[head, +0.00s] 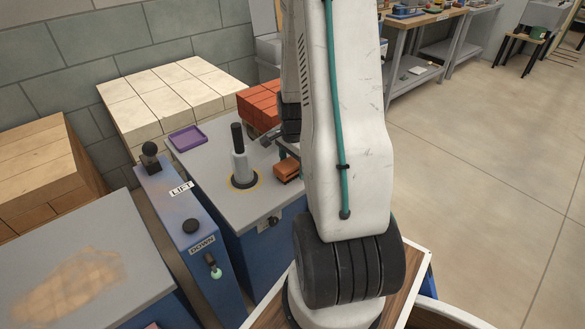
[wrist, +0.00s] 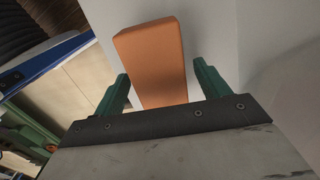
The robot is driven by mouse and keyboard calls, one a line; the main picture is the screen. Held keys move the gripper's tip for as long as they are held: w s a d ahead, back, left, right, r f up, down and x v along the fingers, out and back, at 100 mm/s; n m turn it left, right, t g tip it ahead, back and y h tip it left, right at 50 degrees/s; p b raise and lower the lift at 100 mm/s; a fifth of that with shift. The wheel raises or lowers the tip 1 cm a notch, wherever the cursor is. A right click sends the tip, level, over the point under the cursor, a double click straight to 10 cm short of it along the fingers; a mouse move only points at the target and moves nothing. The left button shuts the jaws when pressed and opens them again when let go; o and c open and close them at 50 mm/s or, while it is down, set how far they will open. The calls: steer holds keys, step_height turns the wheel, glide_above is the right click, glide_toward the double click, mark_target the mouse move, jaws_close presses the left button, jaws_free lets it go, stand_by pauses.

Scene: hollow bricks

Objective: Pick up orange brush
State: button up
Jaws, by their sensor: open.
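The orange brush (head: 286,168) lies on the grey top of the blue machine, at its right side beside my arm. It looks like a small orange block with a darker lower part. In the wrist view the orange brush (wrist: 150,50) shows as a plain orange block between the two green fingers of my gripper (wrist: 162,68). The fingers are open, with a gap visible on both sides of it. In the head view my arm hides most of my gripper. I cannot tell whether the fingers reach down around the brush.
A grey post with a black top (head: 240,160) stands left of the brush. A purple tray (head: 187,138) and a stack of red bricks (head: 259,106) are behind. A lever panel marked LIFT and DOWN (head: 190,225) is at left. Pale blocks (head: 165,100) stand at the back.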

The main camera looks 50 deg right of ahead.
steer(key=shift+f, duration=0.65)
steer(key=c, duration=1.1)
steer(key=shift+r, duration=0.1)
